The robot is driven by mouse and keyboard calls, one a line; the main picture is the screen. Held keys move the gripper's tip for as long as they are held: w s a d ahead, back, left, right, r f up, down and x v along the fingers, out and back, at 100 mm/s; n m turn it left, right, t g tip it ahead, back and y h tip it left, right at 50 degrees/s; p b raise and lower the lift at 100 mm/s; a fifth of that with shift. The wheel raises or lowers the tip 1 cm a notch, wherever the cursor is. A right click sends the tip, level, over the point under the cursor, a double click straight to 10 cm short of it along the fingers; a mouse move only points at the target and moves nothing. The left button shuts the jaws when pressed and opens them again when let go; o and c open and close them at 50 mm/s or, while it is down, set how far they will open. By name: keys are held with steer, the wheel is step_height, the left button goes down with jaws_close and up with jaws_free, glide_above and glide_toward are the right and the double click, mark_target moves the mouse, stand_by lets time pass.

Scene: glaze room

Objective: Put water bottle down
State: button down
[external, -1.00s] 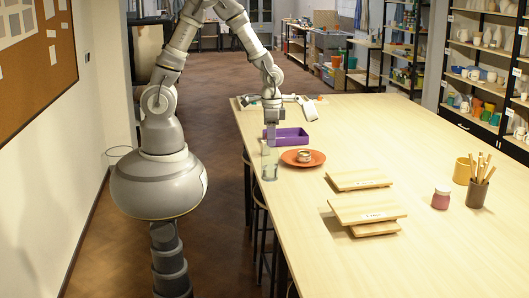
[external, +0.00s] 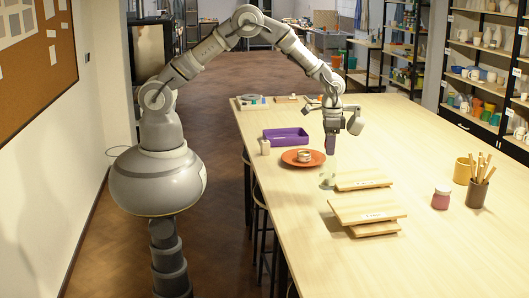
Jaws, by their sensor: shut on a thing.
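The water bottle (external: 328,177) is clear and faint against the pale table (external: 420,130). It hangs below my gripper (external: 330,152), which is shut on it. The bottle is just right of the orange plate (external: 317,161) and close to the left end of the rear wooden board. I cannot tell whether its base touches the table. The grip itself is small and hard to make out.
A small round tin (external: 304,155) sits on the plate. A purple tray (external: 286,137) and a small beige block (external: 264,147) stand behind it. Wooden boards (external: 366,209), a pink jar (external: 441,198), a yellow mug (external: 462,171) and a brush pot (external: 478,193) stand rightward. The front left tabletop is clear.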

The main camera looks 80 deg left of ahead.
steer(key=shift+f, duration=1.55)
steer(key=shift+s, duration=0.1)
steer(key=shift+f, duration=0.2)
steer(key=c, duration=0.8)
jaws_free()
steer(key=shift+r, duration=0.1)
step_height(320, 180, up, 12)
steer(key=shift+r+p, duration=0.15)
steer(key=shift+p, duration=0.3)
